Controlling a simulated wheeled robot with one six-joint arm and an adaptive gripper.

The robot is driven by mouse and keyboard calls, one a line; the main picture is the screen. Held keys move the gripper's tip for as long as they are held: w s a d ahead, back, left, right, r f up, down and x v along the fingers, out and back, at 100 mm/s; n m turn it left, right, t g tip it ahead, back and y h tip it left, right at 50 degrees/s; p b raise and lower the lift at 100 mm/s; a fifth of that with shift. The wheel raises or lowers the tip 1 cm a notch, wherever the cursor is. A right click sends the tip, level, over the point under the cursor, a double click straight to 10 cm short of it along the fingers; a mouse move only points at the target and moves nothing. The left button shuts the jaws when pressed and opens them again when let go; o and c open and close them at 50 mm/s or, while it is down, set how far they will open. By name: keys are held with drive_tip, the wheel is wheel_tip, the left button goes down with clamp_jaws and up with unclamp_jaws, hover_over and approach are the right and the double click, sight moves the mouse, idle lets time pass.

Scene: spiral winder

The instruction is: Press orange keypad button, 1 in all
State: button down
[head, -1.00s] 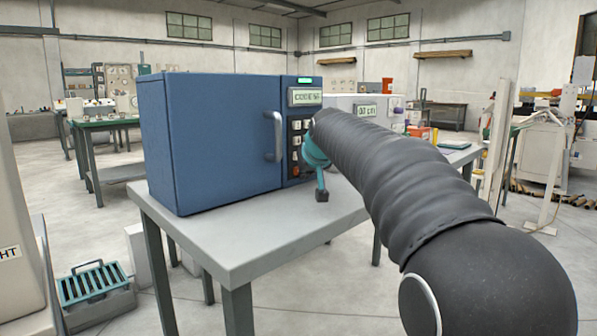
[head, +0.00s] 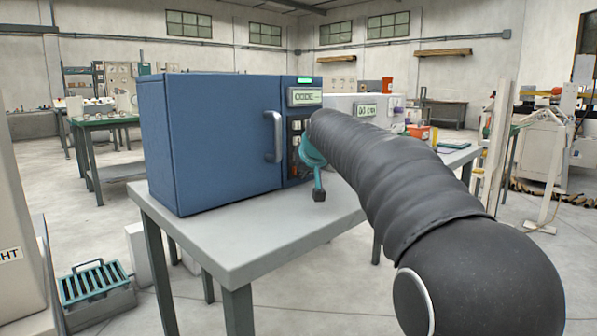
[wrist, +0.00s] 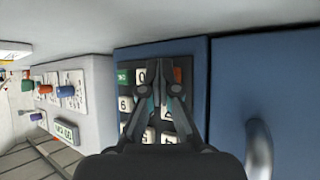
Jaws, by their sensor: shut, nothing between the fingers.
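The blue cabinet (head: 215,140) stands on the grey table (head: 225,248). Its control panel at the right carries a display (head: 304,96) reading CODE with dashes and a keypad with pale keys (head: 296,125). In the wrist view the keypad appears turned, with a green button (wrist: 123,77), pale keys and the orange button (wrist: 178,75), partly covered by a finger. My gripper (wrist: 160,74) is shut and empty in front of the keypad, its tips near the row with the orange button. I cannot tell whether it touches.
A cabinet door handle (head: 273,137) sticks out left of the keypad. A pale grey unit (head: 345,103) stands behind to the right on a table. The grey table top in front of the cabinet is clear.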

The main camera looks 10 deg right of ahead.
drive_tip(key=shift+s+d, duration=0.1)
idle(0.3)
drive_tip(key=shift+s+d+b, duration=0.4)
drive_tip(key=shift+s, duration=0.15)
drive_tip(key=shift+s+d+f+b, duration=0.1)
drive_tip(key=shift+s+d+b, duration=0.55)
drive_tip(key=shift+s, duration=0.25)
drive_tip(key=shift+s+d+b, duration=0.5)
drive_tip(key=shift+s+d, duration=0.15)
drive_tip(key=shift+s, duration=0.25)
drive_tip(key=shift+s+d, duration=0.15)
drive_tip(key=shift+s, duration=0.1)
drive_tip(key=shift+d, duration=0.1)
